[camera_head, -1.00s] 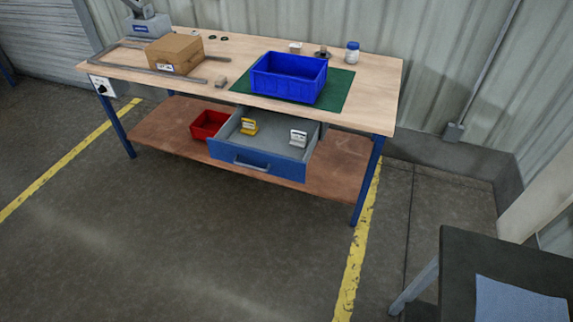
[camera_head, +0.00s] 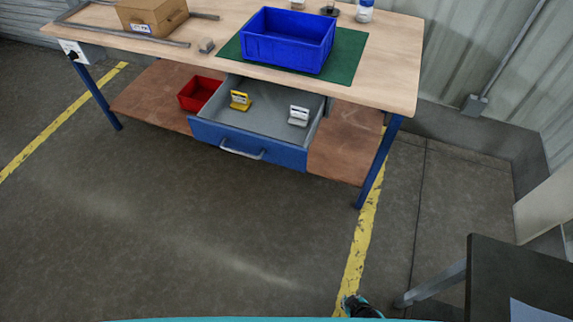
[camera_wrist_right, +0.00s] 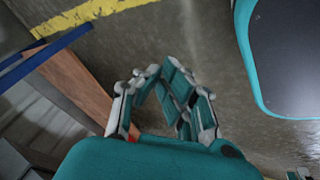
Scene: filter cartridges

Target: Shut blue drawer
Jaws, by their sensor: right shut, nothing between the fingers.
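The blue drawer (camera_head: 215,136) under the workbench stands pulled out in the head view. Its grey inside is open to view, and its front has a grey bar handle (camera_head: 241,152). A yellow cartridge-like piece (camera_head: 240,100) and a white one (camera_head: 299,116) stand in it. My right gripper (camera_wrist_right: 172,82) is shut and empty in the right wrist view, above the floor and apart from the drawer. A small teal and dark part of mine shows at the bottom edge of the head view. My left gripper is in neither view.
A blue bin (camera_head: 288,46) sits on a green mat (camera_head: 345,56) on the bench top. A red bin (camera_head: 199,94) is on the lower shelf (camera_head: 345,150), left of the drawer. A dark table (camera_head: 505,275) stands at the right front. The floor before the drawer is clear.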

